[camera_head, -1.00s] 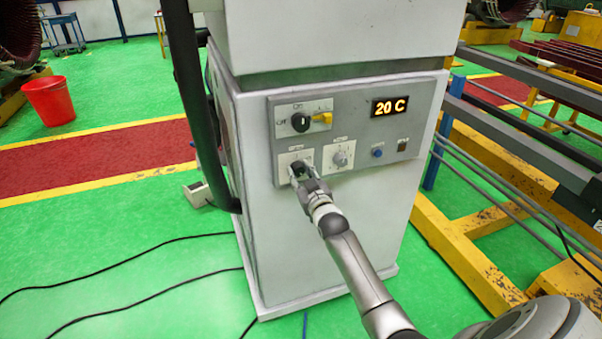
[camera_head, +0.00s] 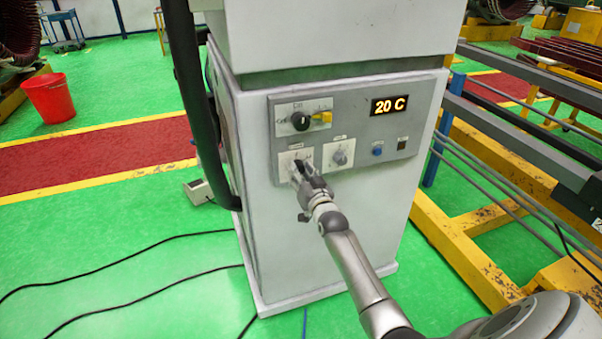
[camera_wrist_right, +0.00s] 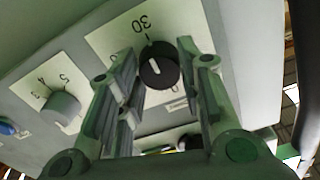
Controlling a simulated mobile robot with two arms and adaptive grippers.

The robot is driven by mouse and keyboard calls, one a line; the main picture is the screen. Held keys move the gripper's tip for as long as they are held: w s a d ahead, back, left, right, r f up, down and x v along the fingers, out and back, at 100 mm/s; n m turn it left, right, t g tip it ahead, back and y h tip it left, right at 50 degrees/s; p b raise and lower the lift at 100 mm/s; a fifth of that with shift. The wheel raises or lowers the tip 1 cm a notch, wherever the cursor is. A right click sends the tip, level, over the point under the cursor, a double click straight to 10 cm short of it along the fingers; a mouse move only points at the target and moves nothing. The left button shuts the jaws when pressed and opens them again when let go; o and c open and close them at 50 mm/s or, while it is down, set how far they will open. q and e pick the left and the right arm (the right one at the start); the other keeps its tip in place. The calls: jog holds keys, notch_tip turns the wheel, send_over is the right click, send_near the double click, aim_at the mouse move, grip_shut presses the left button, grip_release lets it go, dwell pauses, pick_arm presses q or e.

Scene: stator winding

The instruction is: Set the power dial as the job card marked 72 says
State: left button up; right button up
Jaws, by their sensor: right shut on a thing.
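My right gripper (camera_head: 300,172) is at the lower-left dial of the control panel (camera_head: 395,122). In the right wrist view its fingers (camera_wrist_right: 160,60) stand on either side of a black dial (camera_wrist_right: 158,72) and are shut on it. The dials' name labels are too small to read. No job card shows. My left gripper is not in view.
Above is a black rotary switch (camera_head: 301,120) with a yellow part. The display (camera_head: 388,105) reads 20 C. A blue button (camera_head: 377,152) and a small dark switch (camera_head: 402,143) are at the right. Yellow and grey racks stand right of the cabinet; cables lie on the floor at left.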

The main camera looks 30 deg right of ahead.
jog(key=shift+f, duration=0.15)
jog(key=o, duration=1)
jog(key=shift+o, duration=0.2)
jog(key=v, duration=1.2)
